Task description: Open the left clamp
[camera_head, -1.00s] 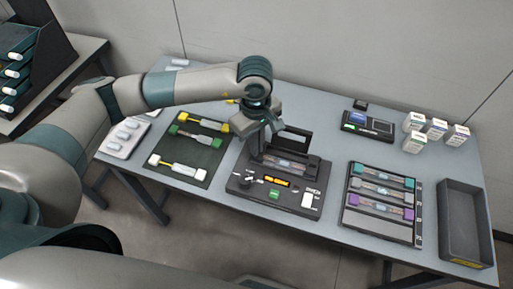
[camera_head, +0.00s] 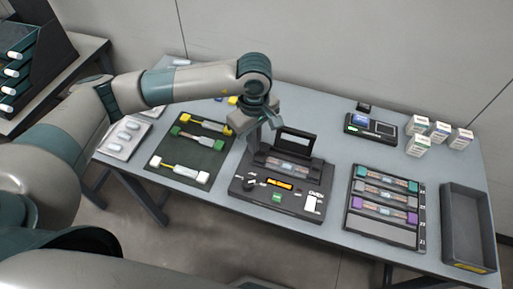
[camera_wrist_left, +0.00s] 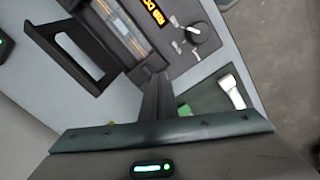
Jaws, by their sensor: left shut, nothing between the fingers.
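The dark fusion splicer (camera_head: 232,188) sits in the middle of the table with its framed lid (camera_head: 297,138) standing up at the back. A fibre bed (camera_head: 288,168) runs across its top; it also shows in the left wrist view (camera_wrist_left: 122,28). My left gripper (camera_head: 252,146) is at the splicer's left end, pointing down. In the left wrist view its fingers (camera_wrist_left: 156,92) are together and empty, beside the end of the fibre bed. The left clamp cannot be made out clearly; the gripper covers that end. My right gripper is not in view.
A dark mat (camera_head: 188,158) with yellow, green and white fibre holders lies left of the splicer. A rack (camera_head: 395,236) with teal and purple holders and an empty grey bin (camera_head: 483,225) are to the right. White boxes (camera_head: 438,132) stand at the back right.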

